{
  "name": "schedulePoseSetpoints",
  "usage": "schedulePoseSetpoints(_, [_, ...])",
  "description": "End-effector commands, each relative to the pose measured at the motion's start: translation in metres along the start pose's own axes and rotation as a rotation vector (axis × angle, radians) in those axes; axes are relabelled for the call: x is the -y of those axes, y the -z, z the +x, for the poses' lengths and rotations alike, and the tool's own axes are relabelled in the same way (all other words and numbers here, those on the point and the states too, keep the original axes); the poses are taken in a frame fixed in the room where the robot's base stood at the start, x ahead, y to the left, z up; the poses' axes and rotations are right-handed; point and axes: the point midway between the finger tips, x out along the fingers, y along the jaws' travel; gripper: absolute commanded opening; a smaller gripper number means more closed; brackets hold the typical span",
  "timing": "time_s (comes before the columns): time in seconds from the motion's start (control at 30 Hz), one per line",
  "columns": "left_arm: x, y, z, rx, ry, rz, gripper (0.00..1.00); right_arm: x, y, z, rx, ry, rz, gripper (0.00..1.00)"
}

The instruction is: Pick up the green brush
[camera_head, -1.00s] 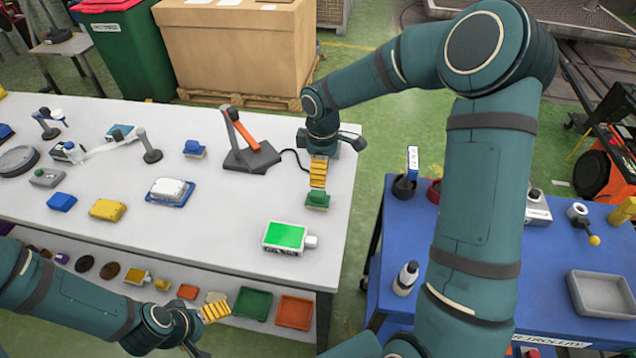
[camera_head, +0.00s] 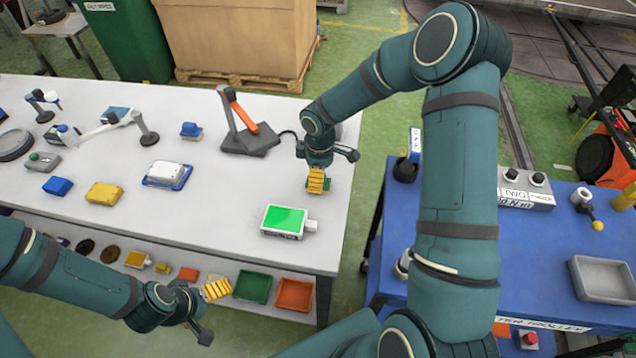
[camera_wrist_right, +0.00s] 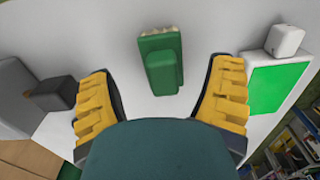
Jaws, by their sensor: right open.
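The green brush (camera_wrist_right: 163,68) lies on the white table, its green handle and pale bristle edge showing between my right fingers in the right wrist view. In the head view only green slivers of the brush (camera_head: 329,184) show; the fingers hide the rest. My right gripper (camera_head: 318,181) is open above the brush, its yellow fingers on either side in the wrist view (camera_wrist_right: 163,88), with no clear contact. My left gripper (camera_head: 215,291) is at the front of the table, in front of the lower shelf, away from the brush; its opening is unclear.
A green-screen box (camera_head: 284,221) stands close in front of the brush. A dark stand with an orange lever (camera_head: 243,127) is behind left. A blue brush (camera_head: 191,131), white-and-blue item (camera_head: 168,174) and yellow block (camera_head: 104,193) lie left. A blue trolley (camera_head: 540,260) stands right.

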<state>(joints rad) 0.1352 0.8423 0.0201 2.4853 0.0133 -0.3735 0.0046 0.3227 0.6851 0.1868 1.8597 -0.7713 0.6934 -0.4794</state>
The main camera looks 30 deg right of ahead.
Motion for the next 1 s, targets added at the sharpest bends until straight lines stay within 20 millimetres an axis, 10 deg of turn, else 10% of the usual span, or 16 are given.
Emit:
schedulePoseSetpoints(0.53, [0.001,0.0,0.003,0.0,0.001,0.0,0.92,0.003,0.003,0.035,0.0,0.0,0.0,0.8])
schedulePoseSetpoints(0.73, [0.001,0.0,0.003,0.0,0.0,0.0,0.92,0.003,0.003,0.035,0.0,0.0,0.0,0.1])
schedulePoseSetpoints(1.0, [0.001,0.0,0.003,0.0,0.0,0.0,0.92,0.003,0.003,0.034,0.0,0.0,0.0,0.06])
